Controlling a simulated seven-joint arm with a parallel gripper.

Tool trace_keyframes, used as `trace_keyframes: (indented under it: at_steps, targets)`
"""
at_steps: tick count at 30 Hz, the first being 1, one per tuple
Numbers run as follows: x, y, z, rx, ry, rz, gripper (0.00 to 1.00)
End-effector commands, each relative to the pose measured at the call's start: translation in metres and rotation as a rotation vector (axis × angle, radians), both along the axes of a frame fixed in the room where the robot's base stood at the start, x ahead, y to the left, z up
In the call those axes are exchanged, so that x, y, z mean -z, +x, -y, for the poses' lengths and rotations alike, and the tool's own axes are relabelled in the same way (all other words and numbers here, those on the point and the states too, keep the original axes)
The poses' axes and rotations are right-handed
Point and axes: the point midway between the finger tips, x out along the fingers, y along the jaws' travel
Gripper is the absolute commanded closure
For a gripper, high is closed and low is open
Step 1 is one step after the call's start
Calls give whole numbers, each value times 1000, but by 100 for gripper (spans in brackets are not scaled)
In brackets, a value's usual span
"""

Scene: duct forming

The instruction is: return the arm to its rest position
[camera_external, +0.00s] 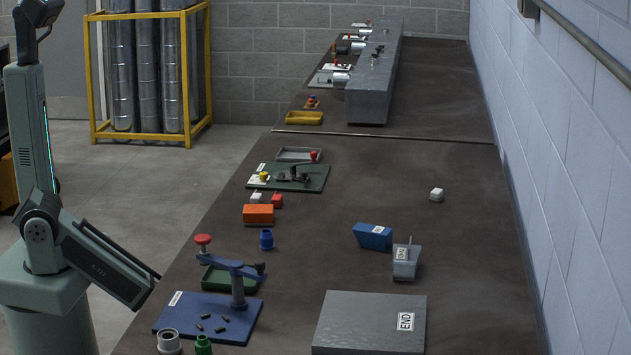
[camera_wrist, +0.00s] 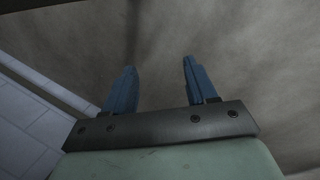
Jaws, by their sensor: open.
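My gripper (camera_wrist: 159,65) shows in the wrist view with its two blue fingers apart. Nothing is between them. Beyond the fingertips is only a blurred grey-brown surface, and I cannot tell whether it is floor or bench. In the external view my arm stands folded at the far left, beside the bench. The fingers cannot be made out there.
A long dark bench (camera_external: 360,205) runs along the white block wall (camera_external: 565,140).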

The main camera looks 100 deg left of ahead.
Motion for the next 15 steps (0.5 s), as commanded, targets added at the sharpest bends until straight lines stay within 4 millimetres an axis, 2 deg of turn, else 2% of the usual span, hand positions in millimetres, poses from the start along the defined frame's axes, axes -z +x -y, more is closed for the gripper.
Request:
trace_keyframes:
  at_steps: [1, 6, 10, 15]
  targets:
    - [0, -20, 20, 61, -1, -49, 43]
    - [2, -79, 62, 250, 15, -209, 43]
    - [-2, -125, 82, 386, 43, -335, 43]
    - [-11, -176, 94, 533, 92, -477, 43]
